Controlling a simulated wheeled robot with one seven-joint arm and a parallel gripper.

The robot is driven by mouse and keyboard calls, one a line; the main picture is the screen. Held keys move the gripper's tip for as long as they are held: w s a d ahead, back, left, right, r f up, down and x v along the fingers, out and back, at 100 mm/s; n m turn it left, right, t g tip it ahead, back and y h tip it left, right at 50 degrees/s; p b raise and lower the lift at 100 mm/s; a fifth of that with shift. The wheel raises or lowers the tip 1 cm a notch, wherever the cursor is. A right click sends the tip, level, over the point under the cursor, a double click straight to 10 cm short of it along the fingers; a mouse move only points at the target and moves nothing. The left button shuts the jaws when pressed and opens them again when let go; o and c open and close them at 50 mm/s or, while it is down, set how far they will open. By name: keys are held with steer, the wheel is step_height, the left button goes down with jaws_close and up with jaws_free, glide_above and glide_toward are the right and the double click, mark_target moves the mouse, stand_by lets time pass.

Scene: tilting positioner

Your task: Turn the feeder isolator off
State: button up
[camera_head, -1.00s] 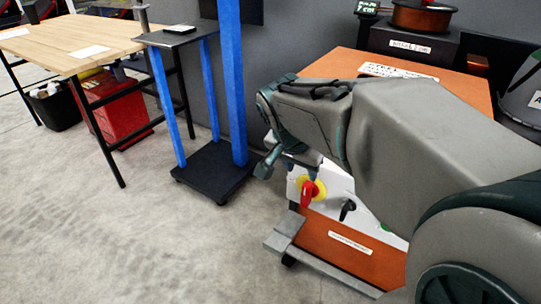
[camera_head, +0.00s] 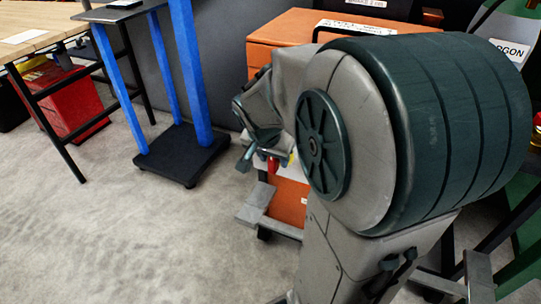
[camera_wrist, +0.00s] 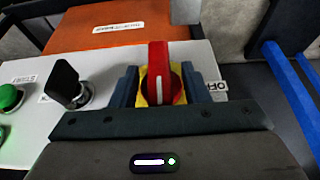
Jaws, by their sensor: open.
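The feeder isolator is a red rotary handle (camera_wrist: 158,78) on a yellow plate (camera_wrist: 176,98), set in a pale panel. A white line runs along the handle, upright in the wrist view. An OFF label (camera_wrist: 217,88) sits to its right, partly covered by a finger. My gripper (camera_wrist: 159,70) is open, with one blue-grey finger on each side of the handle. Gaps show between the fingers and the handle; I cannot tell whether they touch lower down. In the head view the red handle (camera_head: 272,166) is small and partly hidden by my arm.
A black knob (camera_wrist: 68,82) and a green button (camera_wrist: 9,98) sit left of the handle on the panel. The orange cabinet (camera_head: 285,27) carries the panel. A blue-post stand (camera_head: 190,152) stands left, with clear floor in front.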

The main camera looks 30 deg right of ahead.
jaws_close()
steer(key=g, duration=0.1)
steer(key=g+h, duration=0.2)
steer(key=shift+w+a+n, duration=0.2)
steer(key=shift+w+n, duration=0.05)
steer(key=shift+n, duration=0.15)
steer(key=n+g+h+p, duration=0.1)
steer(key=g+h+p, duration=0.1)
steer(key=g+h, duration=0.1)
steer(key=shift+w+a+f, duration=0.1)
steer(key=shift+w, duration=0.05)
steer(key=shift+w+f+n+g+h+p, duration=0.15)
steer(key=shift+n+g+h+p, duration=0.3)
steer(key=shift+g+h+p, duration=0.45)
steer(key=shift+s+f+n+g+h+p, duration=0.15)
steer(key=shift+n+g+h+p, duration=0.35)
steer(key=shift+g+h, duration=0.75)
steer(key=shift+w+f+n+g+h+p, duration=0.15)
steer(key=shift+n+g+h+p, duration=0.2)
steer(key=shift+g+h+p, duration=0.7)
steer(key=shift+t+h+b, duration=0.3)
steer(key=shift+h, duration=0.1)
